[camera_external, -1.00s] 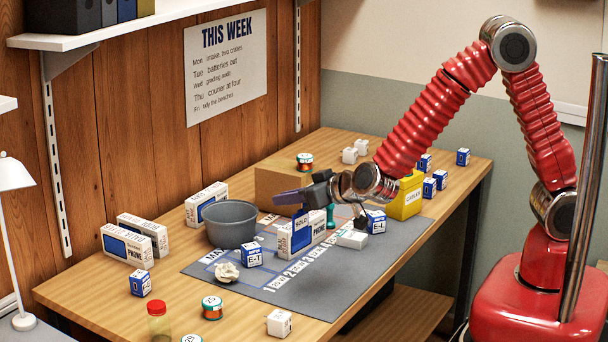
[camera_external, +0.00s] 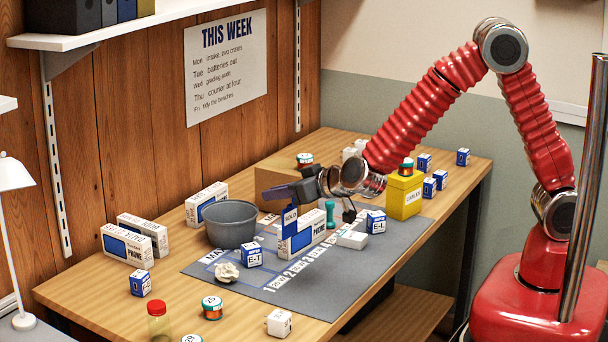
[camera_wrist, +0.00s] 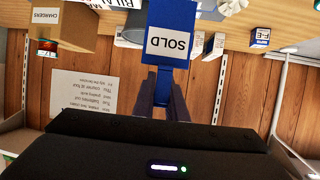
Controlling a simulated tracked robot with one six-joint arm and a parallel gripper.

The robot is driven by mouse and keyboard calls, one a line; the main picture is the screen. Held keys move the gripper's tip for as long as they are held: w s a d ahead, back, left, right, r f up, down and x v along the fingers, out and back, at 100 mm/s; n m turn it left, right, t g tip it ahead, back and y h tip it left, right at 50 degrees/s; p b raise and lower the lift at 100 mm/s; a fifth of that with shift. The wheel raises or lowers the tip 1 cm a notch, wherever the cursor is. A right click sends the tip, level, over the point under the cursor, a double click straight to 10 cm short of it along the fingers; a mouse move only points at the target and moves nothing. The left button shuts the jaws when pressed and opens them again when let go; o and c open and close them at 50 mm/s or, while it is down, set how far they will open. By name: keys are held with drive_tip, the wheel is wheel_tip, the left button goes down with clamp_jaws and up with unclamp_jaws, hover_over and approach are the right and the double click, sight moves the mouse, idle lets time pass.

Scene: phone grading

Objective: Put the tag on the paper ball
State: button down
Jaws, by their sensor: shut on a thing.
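The tag is a blue plate with a white label reading SOLD (camera_external: 290,219); it fills the middle of the wrist view (camera_wrist: 172,40). My gripper (camera_external: 290,204) is shut on its end, and its two dark fingers show in the wrist view (camera_wrist: 163,88). The tag hangs below the fingers, over or near a white and blue phone box (camera_external: 306,238); the exact gap is unclear. The paper ball (camera_external: 227,272) is a crumpled off-white lump on the grey mat (camera_external: 300,296), left of and nearer the camera than my gripper. It also shows at the wrist view's top (camera_wrist: 232,5).
A grey bowl (camera_external: 231,226) stands behind the ball, and a small blue and white E-T box (camera_external: 252,255) stands right beside it. A cardboard box (camera_external: 272,182) and a yellow box (camera_external: 405,195) stand further back. The mat's front is clear.

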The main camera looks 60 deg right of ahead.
drive_tip(key=w+a+r+n+y, duration=0.2)
drive_tip(key=w+a+n+y, duration=0.1)
drive_tip(key=w+a, duration=0.2)
drive_tip(key=w+a+r+n+g+y, duration=0.1)
drive_tip(key=w+a+r+n+y, duration=0.2)
drive_tip(key=w+a, duration=0.2)
drive_tip(key=a, duration=0.2)
drive_tip(key=shift+a+y, duration=0.3)
drive_tip(key=shift+y, duration=0.1)
drive_tip(key=shift+w, duration=0.15)
wheel_tip(320, 180, down, 6)
drive_tip(key=shift+f, duration=0.15)
idle(0.3)
drive_tip(key=shift+f, duration=1.9)
